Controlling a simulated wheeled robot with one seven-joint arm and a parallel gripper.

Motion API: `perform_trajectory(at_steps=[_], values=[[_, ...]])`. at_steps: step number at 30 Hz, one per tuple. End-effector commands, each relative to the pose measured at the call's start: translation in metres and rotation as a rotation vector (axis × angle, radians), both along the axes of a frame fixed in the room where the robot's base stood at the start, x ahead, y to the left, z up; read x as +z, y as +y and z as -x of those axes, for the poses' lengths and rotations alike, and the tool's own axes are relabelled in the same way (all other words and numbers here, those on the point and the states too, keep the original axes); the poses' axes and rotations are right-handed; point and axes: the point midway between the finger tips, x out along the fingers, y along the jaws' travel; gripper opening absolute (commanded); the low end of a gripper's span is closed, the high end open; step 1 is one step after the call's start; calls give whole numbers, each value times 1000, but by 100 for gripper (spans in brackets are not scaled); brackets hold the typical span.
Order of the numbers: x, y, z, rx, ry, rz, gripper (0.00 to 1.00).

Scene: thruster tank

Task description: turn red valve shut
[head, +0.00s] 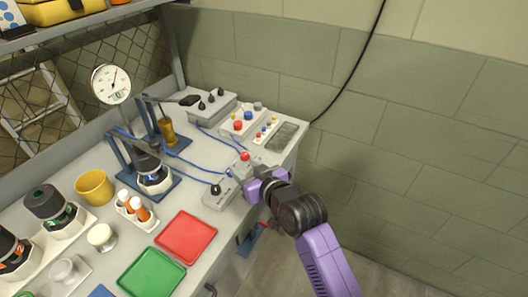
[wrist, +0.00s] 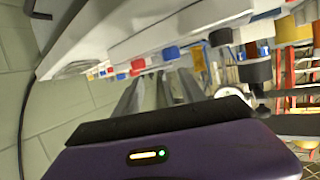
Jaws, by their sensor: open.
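A small red knob (head: 245,156) stands on a grey block near the bench's right front edge; it may be the red valve, but I cannot tell for certain. My gripper (head: 243,176) is just in front of this knob, over the bench edge, and partly hides the block. Whether it touches the block is unclear. In the wrist view, the grey fingers of my gripper (wrist: 158,92) are apart with nothing seen between them. Beyond the fingertips, a red knob (wrist: 138,65) and a blue knob (wrist: 170,53) show, tilted and small.
A control box with red and blue knobs (head: 242,122) stands behind. A small box with a black knob (head: 218,193) is left of my gripper. Red (head: 186,237) and green (head: 151,274) trays lie nearer. Blue hoses cross the bench (head: 206,248). The wall (head: 420,130) bounds the right.

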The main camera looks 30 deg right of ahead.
Motion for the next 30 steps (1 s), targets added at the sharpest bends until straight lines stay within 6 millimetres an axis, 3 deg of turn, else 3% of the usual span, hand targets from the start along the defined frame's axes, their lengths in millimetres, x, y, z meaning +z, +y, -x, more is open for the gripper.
perform_trajectory(at_steps=[1,6,13,20,24,30], values=[[2,1,-15,21,26,16,48],[6,0,-50,88,132,67,48],[8,-2,-76,210,336,158,48],[27,-16,-80,355,573,262,48],[44,-28,-71,435,704,315,48],[53,-35,-60,489,790,343,48]])
